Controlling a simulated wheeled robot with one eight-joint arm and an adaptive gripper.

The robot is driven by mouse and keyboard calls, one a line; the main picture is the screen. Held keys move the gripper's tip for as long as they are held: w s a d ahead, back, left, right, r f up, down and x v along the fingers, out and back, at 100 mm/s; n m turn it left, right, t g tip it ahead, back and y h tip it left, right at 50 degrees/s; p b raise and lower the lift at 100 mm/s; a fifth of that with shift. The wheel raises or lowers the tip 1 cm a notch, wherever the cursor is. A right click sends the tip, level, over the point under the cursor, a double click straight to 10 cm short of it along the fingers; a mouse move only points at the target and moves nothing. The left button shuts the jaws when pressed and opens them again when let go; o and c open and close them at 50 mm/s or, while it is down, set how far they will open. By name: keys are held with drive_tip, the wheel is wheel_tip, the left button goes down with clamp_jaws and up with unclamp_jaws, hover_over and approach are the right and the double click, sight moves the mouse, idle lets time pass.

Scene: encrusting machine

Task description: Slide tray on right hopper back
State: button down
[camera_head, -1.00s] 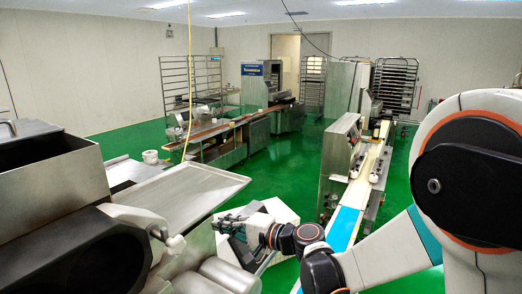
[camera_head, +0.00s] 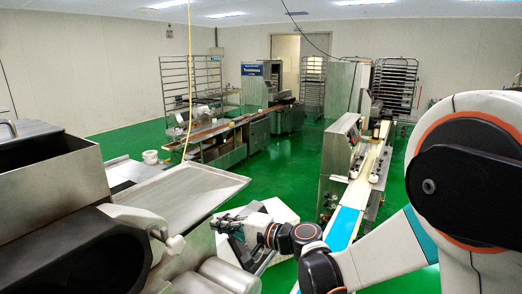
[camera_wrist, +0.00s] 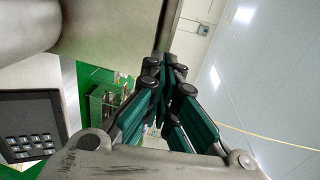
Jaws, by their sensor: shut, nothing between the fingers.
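The metal tray (camera_head: 185,194) is a flat, shallow sheet with a raised rim, sticking out from the machine at the left in the head view. The open-topped steel hopper (camera_head: 50,185) stands left of it. My gripper (camera_head: 222,224) is below and right of the tray's near right corner in the head view. In the wrist view my gripper (camera_wrist: 166,68) has its fingers together with nothing between them. Their tips overlap the edge of a broad grey metal surface (camera_wrist: 110,35), which I cannot surely identify; whether they touch it is unclear.
A white machine part (camera_head: 270,212) lies just behind my gripper. A keypad panel (camera_wrist: 30,125) shows at left in the wrist view. A conveyor with a blue belt (camera_head: 345,225) runs on the right. Green floor (camera_head: 285,175) is clear between the machines.

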sight(203, 215)
idle(0.4)
drive_tip(key=shift+r+b+x, duration=0.4)
drive_tip(key=shift+b+x, duration=0.05)
drive_tip(key=shift+x, duration=2.05)
drive_tip(key=shift+r+b+x, duration=0.4)
drive_tip(key=shift+x, duration=2.15)
drive_tip(key=shift+r+b+x, duration=0.35)
drive_tip(key=shift+b+x, duration=0.1)
drive_tip(key=shift+x, duration=2.05)
drive_tip(key=shift+w+a+r, duration=0.1)
drive_tip(key=shift+w+r, duration=0.05)
drive_tip(key=shift+s+d+f, duration=0.25)
drive_tip(key=shift+s+d, duration=0.05)
drive_tip(key=shift+d, duration=0.2)
drive_tip(key=shift+b+v, duration=0.35)
drive_tip(key=shift+v, duration=0.6)
drive_tip(key=shift+f+b+v, duration=0.15)
drive_tip(key=shift+v, duration=0.9)
drive_tip(key=shift+f+b+v, duration=0.15)
drive_tip(key=shift+f+v, duration=0.05)
drive_tip(key=shift+v, duration=0.9)
drive_tip(key=shift+f+b+v, duration=0.15)
drive_tip(key=shift+v, duration=0.9)
